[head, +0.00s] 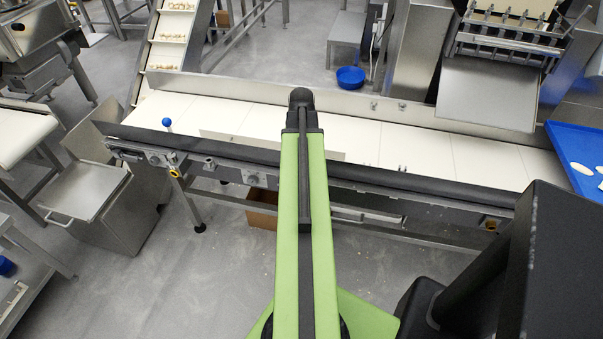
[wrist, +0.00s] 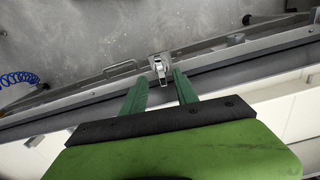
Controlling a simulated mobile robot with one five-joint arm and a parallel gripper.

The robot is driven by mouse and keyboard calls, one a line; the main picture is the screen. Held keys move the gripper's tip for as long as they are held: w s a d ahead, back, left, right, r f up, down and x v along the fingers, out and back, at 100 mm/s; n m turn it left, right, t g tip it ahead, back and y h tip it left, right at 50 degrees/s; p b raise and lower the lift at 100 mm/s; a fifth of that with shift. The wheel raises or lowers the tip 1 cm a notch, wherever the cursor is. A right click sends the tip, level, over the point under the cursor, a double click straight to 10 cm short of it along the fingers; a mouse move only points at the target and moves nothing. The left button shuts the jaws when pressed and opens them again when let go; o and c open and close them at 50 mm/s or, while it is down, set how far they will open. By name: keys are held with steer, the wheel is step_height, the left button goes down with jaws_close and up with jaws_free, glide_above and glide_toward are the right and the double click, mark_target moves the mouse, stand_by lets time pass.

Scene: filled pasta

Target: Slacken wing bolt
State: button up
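A small metal fitting (wrist: 160,68), which looks like the wing bolt, sits on a metal rail in the wrist view. My gripper (wrist: 159,76) is open, with its two green fingers apart. The fitting shows in the gap at the fingertips, with clear space on both sides. I cannot tell whether it lies between the tips or just beyond them. In the head view my green arm reaches over the conveyor and hides my fingers and this fitting.
The white conveyor belt (head: 437,147) runs across the head view between a metal far guard and a dark near rail. A blue-knobbed lever (head: 167,123) stands up at its left. A blue tray (head: 574,139) is at the right. A blue coiled hose (wrist: 18,78) shows in the wrist view.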

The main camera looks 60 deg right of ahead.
steer(key=shift+f, duration=0.1)
stand_by(0.3)
step_height(320, 180, down, 4)
steer(key=b, duration=0.3)
steer(key=shift+r+b, duration=0.2)
steer(key=shift+b, duration=0.2)
steer(key=shift+w+r, duration=0.1)
steer(key=shift+c, duration=0.5)
jaws_close()
steer(key=shift+o, duration=0.5)
jaws_free()
steer(key=shift+o, duration=0.2)
